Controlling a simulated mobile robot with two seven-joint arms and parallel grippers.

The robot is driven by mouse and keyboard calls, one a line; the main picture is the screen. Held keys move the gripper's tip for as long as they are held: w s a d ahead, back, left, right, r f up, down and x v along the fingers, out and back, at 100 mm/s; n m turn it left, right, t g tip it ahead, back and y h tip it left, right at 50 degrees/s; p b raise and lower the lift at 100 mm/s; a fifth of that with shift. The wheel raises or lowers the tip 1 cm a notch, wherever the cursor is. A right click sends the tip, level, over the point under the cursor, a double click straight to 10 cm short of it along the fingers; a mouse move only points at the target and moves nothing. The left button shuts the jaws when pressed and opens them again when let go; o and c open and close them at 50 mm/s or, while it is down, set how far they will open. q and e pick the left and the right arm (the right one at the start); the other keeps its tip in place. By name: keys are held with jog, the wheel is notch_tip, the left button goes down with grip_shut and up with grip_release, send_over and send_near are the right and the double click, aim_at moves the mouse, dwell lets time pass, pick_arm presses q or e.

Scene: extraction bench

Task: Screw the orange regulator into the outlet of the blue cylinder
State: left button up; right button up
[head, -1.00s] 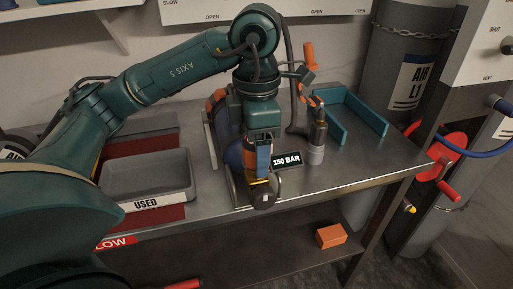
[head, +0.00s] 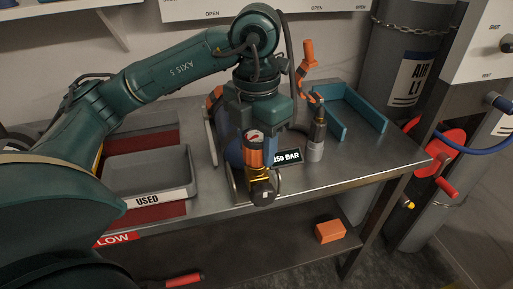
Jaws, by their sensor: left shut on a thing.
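The orange regulator (head: 256,157), with a round white gauge facing me, is upright at the front of the bench. My left gripper (head: 261,132) points down from above and is shut on it. The blue cylinder (head: 233,151) lies behind the gripper and is mostly hidden by it. Brass fittings and a dark valve end (head: 262,192) show directly below the regulator, at the cylinder's front. The regulator appears to meet the brass, but I cannot tell how deep its thread sits. My right gripper is out of view.
A grey USED tray (head: 150,175) stands left. A 150 BAR sign (head: 286,157), an upright fitting with a silver base (head: 315,151) and a blue angled rack (head: 357,112) are right. The front right bench top is clear. An orange block (head: 330,231) lies on the lower shelf.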

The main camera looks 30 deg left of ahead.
pick_arm(q)
jog(key=c, duration=0.5)
jog(key=shift+o, duration=0.2)
jog(key=shift+f+m+b, duration=0.1)
jog(key=shift+m+b, duration=0.2)
jog(key=shift+m, duration=0.8)
jog(key=m+b, duration=0.1)
jog(key=m, duration=0.3)
jog(key=shift+m, duration=0.3)
jog(key=m, duration=0.4)
jog(key=shift+m, duration=0.3)
jog(key=o, duration=0.7)
jog(key=shift+m, duration=0.4)
jog(key=o, duration=0.5)
